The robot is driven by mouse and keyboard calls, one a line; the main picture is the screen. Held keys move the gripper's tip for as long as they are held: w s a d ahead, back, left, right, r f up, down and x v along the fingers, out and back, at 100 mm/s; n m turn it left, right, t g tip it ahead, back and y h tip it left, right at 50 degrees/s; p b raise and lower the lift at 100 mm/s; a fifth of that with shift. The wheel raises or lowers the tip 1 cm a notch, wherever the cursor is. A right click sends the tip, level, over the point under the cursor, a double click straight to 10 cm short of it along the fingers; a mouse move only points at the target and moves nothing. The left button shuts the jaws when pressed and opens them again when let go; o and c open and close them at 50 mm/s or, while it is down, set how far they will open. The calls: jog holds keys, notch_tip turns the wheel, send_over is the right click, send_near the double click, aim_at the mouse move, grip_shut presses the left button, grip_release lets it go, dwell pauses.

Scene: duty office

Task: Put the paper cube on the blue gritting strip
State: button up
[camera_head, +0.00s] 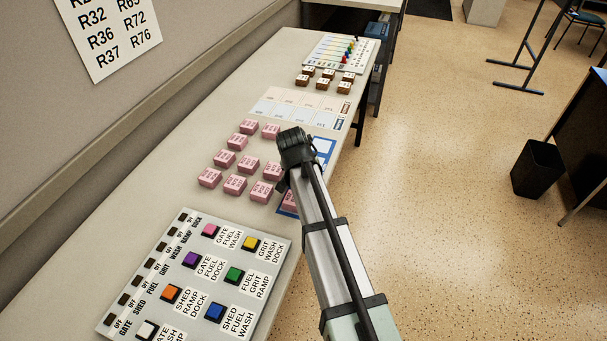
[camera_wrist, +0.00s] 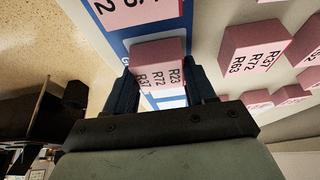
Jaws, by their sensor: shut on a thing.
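My gripper (camera_wrist: 162,84) is shut on a pink cube (camera_wrist: 158,62) printed R23, R72 and R37, with one finger on each side. The blue strip (camera_wrist: 118,42), with white panels, lies behind the held cube in the wrist view. Another pink cube (camera_wrist: 135,12) sits on it at the top edge. In the head view the blue strip (camera_head: 331,146) runs along the table's right edge, and my arm covers its middle. My gripper (camera_head: 284,184) is over it, and the held cube is hidden there. I cannot tell whether the held cube touches the strip.
Several pink cubes (camera_head: 235,184) stand close left of my gripper. A button panel (camera_head: 262,220) lies in front. Pale cards (camera_head: 300,101), brown blocks (camera_head: 324,86) and a slider board (camera_head: 340,40) lie farther back.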

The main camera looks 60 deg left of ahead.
jog(key=shift+f, duration=0.1)
jog(key=o, duration=1)
jog(key=shift+o, duration=0.2)
jog(key=v, duration=1.2)
